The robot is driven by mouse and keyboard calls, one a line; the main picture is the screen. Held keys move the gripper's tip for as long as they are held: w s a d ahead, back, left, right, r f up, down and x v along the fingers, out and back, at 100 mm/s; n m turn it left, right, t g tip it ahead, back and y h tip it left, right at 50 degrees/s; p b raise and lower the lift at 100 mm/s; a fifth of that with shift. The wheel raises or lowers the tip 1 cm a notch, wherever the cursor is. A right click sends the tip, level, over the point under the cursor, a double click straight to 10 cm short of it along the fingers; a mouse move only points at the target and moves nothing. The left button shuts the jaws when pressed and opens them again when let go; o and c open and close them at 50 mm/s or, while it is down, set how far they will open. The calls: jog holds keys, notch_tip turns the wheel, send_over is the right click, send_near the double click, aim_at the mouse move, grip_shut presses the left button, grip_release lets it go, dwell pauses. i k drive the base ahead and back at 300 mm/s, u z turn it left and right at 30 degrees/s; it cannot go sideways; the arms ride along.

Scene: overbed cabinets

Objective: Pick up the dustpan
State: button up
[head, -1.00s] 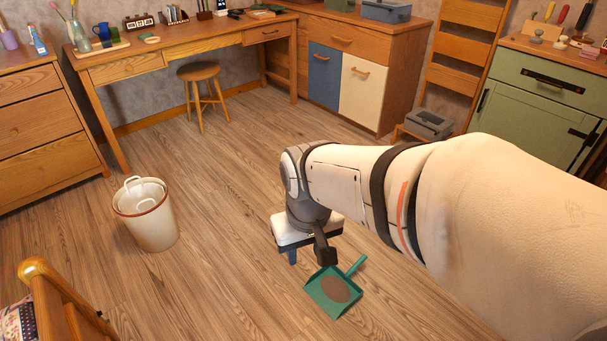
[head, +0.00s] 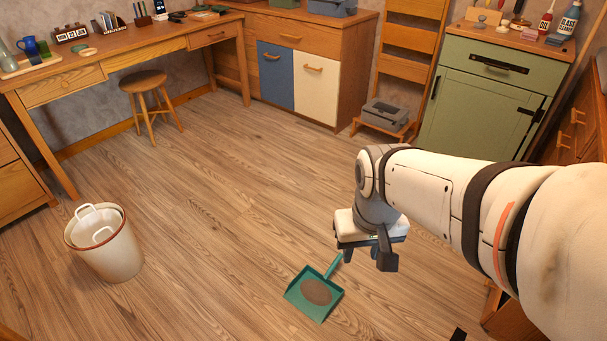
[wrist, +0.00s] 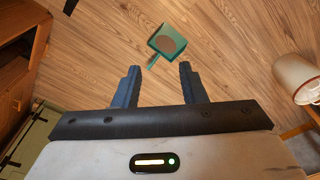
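The dustpan (head: 316,293) is green with a brown patch in its pan and lies on the wooden floor. Its short handle (head: 333,266) points up and right, toward my gripper (head: 366,258). In the wrist view the dustpan (wrist: 168,42) lies beyond the fingertips, with its handle (wrist: 153,62) angled toward the space between them. My gripper (wrist: 156,68) is open, its two dark fingers wide apart with nothing between them. It hangs above the floor, apart from the dustpan.
A white bin (head: 104,243) with a brown rim and a white handled item inside stands at the left. A stool (head: 148,100) stands by the desk (head: 120,59). A green cabinet (head: 484,95) stands behind my arm. The middle floor is clear.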

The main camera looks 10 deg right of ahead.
aim_at(314, 295)
jog(key=i, duration=0.35)
jog(key=z, duration=0.15)
